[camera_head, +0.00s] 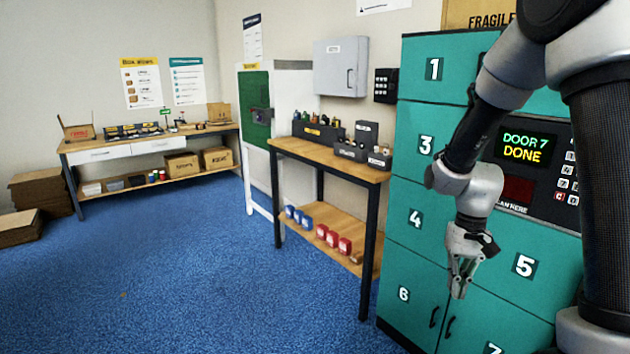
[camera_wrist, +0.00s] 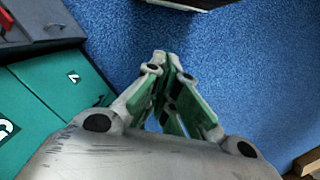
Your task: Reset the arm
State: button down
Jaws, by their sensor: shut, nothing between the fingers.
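My gripper (camera_head: 462,284) hangs at the end of my arm in front of the teal locker bank (camera_head: 411,276), pointing down, at the height of door 5 (camera_head: 524,266). Its fingers are together and empty. In the wrist view my gripper (camera_wrist: 168,62) shows with its fingertips meeting over blue carpet. The locker screen (camera_head: 522,147) reads "DOOR 7 DONE". Door 7 is mostly cut off at the bottom of the head view, so I cannot tell whether it is open.
A wooden workbench (camera_head: 345,166) with bins on top and blue and red items on its shelf stands left of the lockers. A second bench (camera_head: 150,147) stands farther back. The blue carpet (camera_head: 190,270) between is clear.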

jog(key=s+d+r+t, duration=0.2)
jog(key=s+r+t, duration=0.1)
jog(key=s+r, duration=0.5)
jog(key=s+d+r+n+t+h, duration=0.1)
jog(key=s+d+r+t, duration=0.1)
jog(key=s+r, duration=0.5)
notch_tip(320, 180, up, 6)
jog(key=shift+s+r+t, duration=0.1)
jog(key=shift+s+t, duration=0.3)
jog(key=shift+t, duration=0.2)
